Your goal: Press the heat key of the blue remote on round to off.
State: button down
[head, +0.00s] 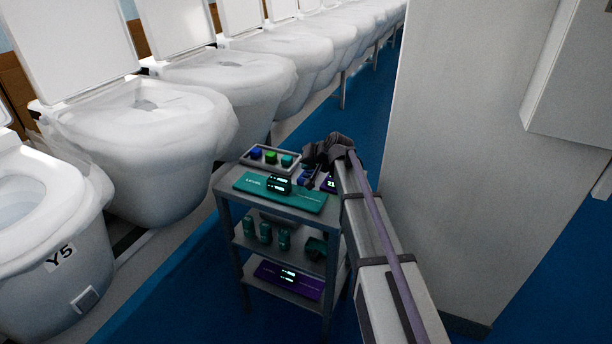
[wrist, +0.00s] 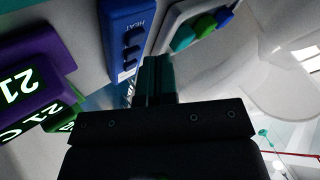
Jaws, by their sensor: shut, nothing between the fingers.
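The blue remote (wrist: 121,28) lies at the top of the wrist view, with the word HEAT and a column of dark keys along its face. A small display on it is too small to read. My gripper (wrist: 158,60) is shut and empty, its fingertips just right of the remote's lower end and close to the keys; I cannot tell whether they touch. In the head view my gripper (head: 312,184) is over the back right of the cart top, and a bit of the blue remote (head: 304,176) shows beside it, mostly hidden.
A grey tray (head: 248,159) with blue, green and teal pieces stands on the cart (head: 226,184). A teal level panel (head: 250,184) lies in front. A purple display reading 21 (wrist: 30,75) is left of the remote. Toilets (head: 150,125) line the left; a grey cabinet (head: 450,150) stands right.

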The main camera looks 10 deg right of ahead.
aim_at(308, 174)
jog(key=shift+f+b, duration=0.4)
jog(key=shift+f+b, duration=0.5)
jog(key=shift+b, duration=0.05)
dwell(0.7)
jog(key=shift+r, duration=0.15)
jog(key=shift+r+p, duration=0.7)
jog(key=shift+p, duration=0.2)
notch_tip(308, 174, up, 5)
jog(key=p, duration=0.5)
dwell(2.2)
